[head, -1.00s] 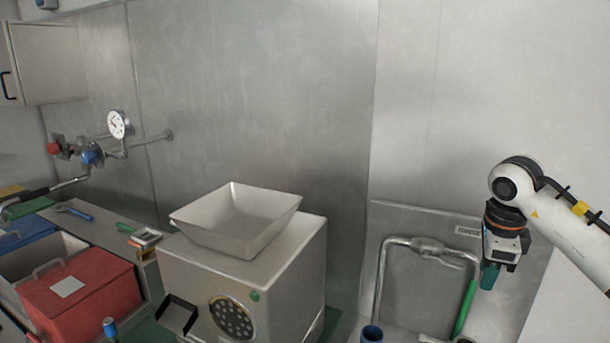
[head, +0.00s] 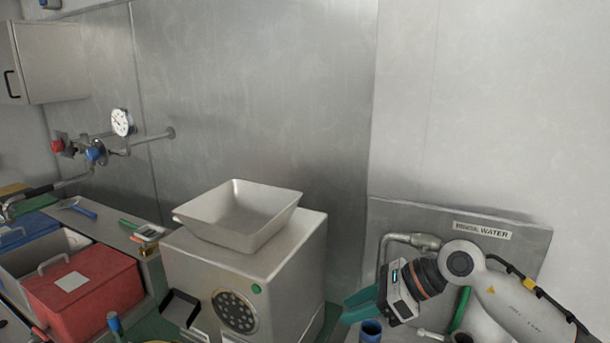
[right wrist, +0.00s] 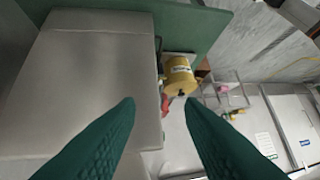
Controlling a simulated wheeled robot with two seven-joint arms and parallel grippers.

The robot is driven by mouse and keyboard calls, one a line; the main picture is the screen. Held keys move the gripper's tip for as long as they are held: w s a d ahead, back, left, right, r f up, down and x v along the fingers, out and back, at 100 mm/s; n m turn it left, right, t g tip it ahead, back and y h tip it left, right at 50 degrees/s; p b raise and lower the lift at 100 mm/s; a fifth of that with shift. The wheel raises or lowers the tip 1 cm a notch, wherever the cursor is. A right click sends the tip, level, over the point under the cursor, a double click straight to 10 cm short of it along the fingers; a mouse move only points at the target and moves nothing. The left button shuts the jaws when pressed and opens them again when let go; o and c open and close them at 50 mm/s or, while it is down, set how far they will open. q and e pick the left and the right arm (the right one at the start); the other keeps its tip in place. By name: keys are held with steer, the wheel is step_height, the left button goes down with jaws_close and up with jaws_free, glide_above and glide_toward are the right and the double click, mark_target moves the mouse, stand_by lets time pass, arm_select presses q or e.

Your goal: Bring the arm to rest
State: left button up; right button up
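My right gripper (head: 358,306) is in the head view, low and just right of the grinder (head: 285,260). Its teal fingers point left. In the right wrist view its two fingers (right wrist: 160,108) stand apart with nothing between them, so it is open and empty. The grinder is a metal box with a square hopper (head: 240,214) on top, a round perforated plate and a green button on its front. My left gripper is not in view.
A blue cup (head: 371,330) stands close below the right gripper. A pipe (head: 405,240) and a wall panel (head: 388,213) are behind it. A red box (head: 85,287) is at the left. The right wrist view shows a yellow canister (right wrist: 180,75). The space above the grinder is clear.

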steer(key=s+a+r+m+t+y, duration=0.4)
steer(key=a+r+m+y, duration=0.25)
steer(key=a+y, duration=0.2)
steer(key=w+d+f+m+t+h, duration=0.15)
steer(key=d+m+t+h, duration=0.5)
steer(key=m, duration=0.65)
steer(key=w+d+f+m+t+h, duration=0.1)
steer(key=d+f+m+t+h, duration=0.2)
steer(key=d+m+t+h, duration=0.75)
steer(key=s+f+m+g+h, duration=0.2)
steer(key=s+f+m+g, duration=0.2)
steer(key=f+m+g, duration=0.55)
steer(key=s+d+f+m+g, duration=0.1)
steer(key=s+f+m+g, duration=0.35)
steer(key=s+f, duration=0.6)
steer(key=s+d+f+m+g, duration=0.2)
steer(key=s+f+m+g, duration=0.35)
steer(key=s, duration=0.75)
step_height(320, 180, down, 28)
steer(key=n+g+b, duration=0.1)
steer(key=n+g, duration=0.1)
steer(key=s+d+f+b, duration=0.1)
steer(key=s+d+f, duration=0.1)
steer(key=s+f, duration=1.4)
steer(key=shift+s+d+f+g, duration=0.35)
steer(key=shift+f+g, duration=0.1)
steer(key=shift+f, duration=0.3)
